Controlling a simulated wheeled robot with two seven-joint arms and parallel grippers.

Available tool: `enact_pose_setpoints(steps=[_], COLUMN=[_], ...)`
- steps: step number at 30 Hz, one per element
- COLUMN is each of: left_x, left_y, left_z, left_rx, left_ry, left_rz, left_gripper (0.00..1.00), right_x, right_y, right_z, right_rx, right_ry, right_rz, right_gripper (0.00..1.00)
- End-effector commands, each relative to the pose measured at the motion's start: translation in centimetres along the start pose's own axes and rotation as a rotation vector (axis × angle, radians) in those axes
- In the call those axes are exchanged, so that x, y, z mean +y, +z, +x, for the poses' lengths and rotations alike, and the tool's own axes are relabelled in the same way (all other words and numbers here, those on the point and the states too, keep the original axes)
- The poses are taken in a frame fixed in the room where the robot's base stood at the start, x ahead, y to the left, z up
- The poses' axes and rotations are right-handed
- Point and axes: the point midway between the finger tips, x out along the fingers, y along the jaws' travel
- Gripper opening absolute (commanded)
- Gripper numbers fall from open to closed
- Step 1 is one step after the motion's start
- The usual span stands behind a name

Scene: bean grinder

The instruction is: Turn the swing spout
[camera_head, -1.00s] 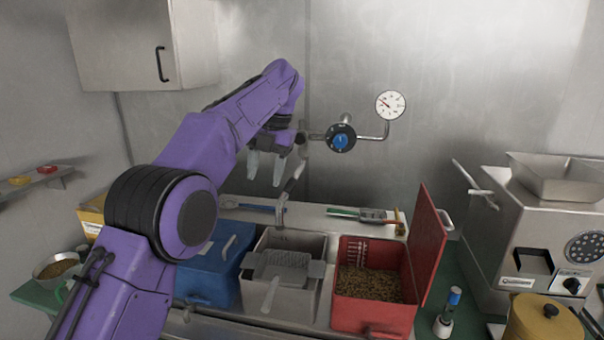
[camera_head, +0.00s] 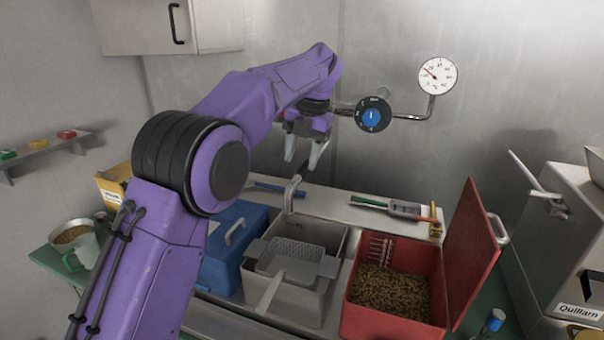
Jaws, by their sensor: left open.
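The swing spout (camera_head: 291,192) is a grey metal pipe that bends down over the steel sink basin (camera_head: 335,246). Its upper part runs behind or close beside my left gripper, and I cannot tell whether they touch. My left gripper (camera_head: 302,160) points downward with its two grey fingers apart, just above the spout. The spout's upper joint is hidden by the gripper and purple arm. A round black valve with a blue knob (camera_head: 371,118) and a white dial gauge (camera_head: 438,76) sit on the pipe to the right. My right gripper is out of view.
A red bin of beans (camera_head: 440,283) with its lid raised stands right of the basin. A blue box (camera_head: 228,252) stands to the left. A perforated strainer (camera_head: 293,258) lies across the basin. A grey grinder machine (camera_head: 560,240) stands at the far right.

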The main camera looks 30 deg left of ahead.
Motion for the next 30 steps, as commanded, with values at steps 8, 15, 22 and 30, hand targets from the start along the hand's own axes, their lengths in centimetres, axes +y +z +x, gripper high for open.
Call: enact_pose_setpoints(steps=[8,15,22,30], left_x=[-0.2,-0.1,-0.1,0.2], left_y=[0.7,0.7,0.7,0.3], left_z=[3.0,2.9,2.9,3.0], left_rx=[0.011,0.011,0.011,0.022], left_ry=[0.004,0.004,0.005,0.004], left_rz=[0.000,0.000,0.000,-0.058], left_gripper=[0.51,0.32,0.00,0.00], right_x=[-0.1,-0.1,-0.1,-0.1], right_y=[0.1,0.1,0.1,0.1], right_z=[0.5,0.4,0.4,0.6], right_rx=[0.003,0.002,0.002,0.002], right_ry=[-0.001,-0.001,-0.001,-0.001], right_rz=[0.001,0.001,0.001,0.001], right_gripper=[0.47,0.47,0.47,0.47])
